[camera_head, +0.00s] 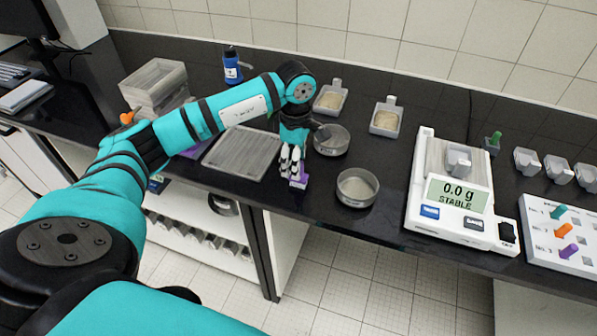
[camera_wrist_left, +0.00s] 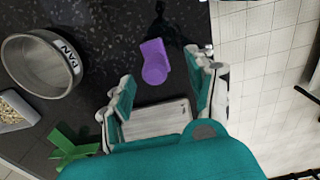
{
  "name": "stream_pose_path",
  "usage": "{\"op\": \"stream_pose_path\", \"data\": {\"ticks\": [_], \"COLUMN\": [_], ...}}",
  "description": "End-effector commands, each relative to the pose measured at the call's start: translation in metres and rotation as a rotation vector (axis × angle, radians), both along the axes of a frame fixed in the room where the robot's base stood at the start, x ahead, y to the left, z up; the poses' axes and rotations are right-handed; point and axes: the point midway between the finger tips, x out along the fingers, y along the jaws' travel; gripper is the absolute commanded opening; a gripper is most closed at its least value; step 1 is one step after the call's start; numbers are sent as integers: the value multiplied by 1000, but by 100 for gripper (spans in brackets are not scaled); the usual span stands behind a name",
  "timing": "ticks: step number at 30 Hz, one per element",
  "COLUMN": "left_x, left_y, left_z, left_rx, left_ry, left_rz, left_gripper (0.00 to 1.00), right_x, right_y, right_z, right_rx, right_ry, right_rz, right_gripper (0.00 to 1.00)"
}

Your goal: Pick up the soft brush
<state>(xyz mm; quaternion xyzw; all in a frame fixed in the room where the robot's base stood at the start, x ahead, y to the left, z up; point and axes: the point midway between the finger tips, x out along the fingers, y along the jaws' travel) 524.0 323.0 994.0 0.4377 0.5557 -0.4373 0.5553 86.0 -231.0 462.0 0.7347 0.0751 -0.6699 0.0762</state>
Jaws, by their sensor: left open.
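A small purple object (camera_head: 299,182), probably the soft brush, is on the black bench near its front edge. It also shows in the left wrist view (camera_wrist_left: 154,60), where its purple body ends in a rounded part; I cannot make out bristles. My left gripper (camera_head: 291,162) points down right beside and above it, partly covering it in the head view. In the left wrist view the gripper's fingers (camera_wrist_left: 163,84) are spread, with the purple object beyond and between their tips. Nothing is visibly held. My right gripper is not in view.
A round metal pan (camera_wrist_left: 45,65) lies close by; another round dish (camera_head: 357,188) stands to the right. A grey tray (camera_head: 243,153) lies left of the gripper. A balance (camera_head: 460,195) reading 0.0 g and a white peg board (camera_head: 563,235) are farther right. A green object (camera_wrist_left: 72,150) is close to one finger.

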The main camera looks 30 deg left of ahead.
Motion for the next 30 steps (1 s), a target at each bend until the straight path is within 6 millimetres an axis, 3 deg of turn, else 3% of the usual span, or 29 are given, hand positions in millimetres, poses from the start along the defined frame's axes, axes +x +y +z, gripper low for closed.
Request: {"op": "stream_pose_path", "data": {"ticks": [4, 12, 21, 30], "left_x": [1, 5, 5, 5], "left_y": [-2, -3, -3, -3], "left_z": [-9, -48, -54, -54], "left_rx": [-2, -1, -1, -1], "left_ry": [4, 2, 0, -1], "left_rz": [-2, 0, 0, 0], "left_gripper": [58, 58, 58, 18], "right_x": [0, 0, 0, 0], "right_y": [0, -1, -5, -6], "right_z": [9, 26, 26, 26], "right_rx": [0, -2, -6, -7], "right_ry": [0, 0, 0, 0], "right_rz": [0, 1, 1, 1], "right_gripper": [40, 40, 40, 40]}}
